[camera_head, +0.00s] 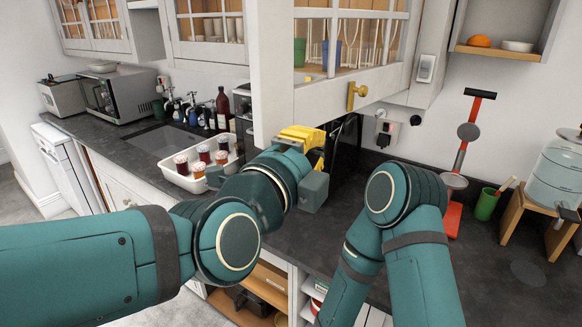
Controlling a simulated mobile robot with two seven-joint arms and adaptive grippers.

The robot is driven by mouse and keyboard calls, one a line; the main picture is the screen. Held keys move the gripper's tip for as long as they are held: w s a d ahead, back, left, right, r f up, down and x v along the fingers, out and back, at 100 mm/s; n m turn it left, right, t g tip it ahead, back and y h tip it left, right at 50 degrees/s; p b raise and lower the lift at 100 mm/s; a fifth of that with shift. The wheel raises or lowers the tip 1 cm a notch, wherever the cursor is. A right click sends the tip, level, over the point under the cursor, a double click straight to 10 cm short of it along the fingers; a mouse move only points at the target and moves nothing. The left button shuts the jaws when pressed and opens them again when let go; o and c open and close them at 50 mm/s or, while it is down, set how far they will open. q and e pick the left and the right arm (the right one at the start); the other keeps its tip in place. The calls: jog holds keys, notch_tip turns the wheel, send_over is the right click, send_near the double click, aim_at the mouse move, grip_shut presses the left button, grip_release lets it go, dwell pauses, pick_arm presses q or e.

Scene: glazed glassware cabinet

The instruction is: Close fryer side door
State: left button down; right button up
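A white glazed wall cabinet (330,88) hangs at upper centre, with a brass knob (351,96) low on its front. A tall white panel (272,75) stands at its left, seen nearly edge-on; I cannot tell whether it is an open door or the cabinet's side. No part is clearly marked as the fryer side door. My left gripper (310,143), with yellow parts, is just below and right of the panel's lower end. Whether it touches the panel, or is open, is unclear. My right arm bends downward at right; its gripper is out of view.
A white tray of jars (178,180) and several bottles stand on the dark counter at left. A green cup (486,204), a red-based tool (453,215) and a glass dispenser (556,175) on a wooden stand are at right. The counter at lower right is clear.

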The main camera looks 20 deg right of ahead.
pick_arm(q)
jog(key=w, duration=0.1)
jog(key=w+a, duration=0.1)
jog(key=w, duration=0.1)
jog(key=shift+w+a+b, duration=0.3)
jog(key=shift+a+b, duration=0.1)
jog(key=shift+a, duration=0.1)
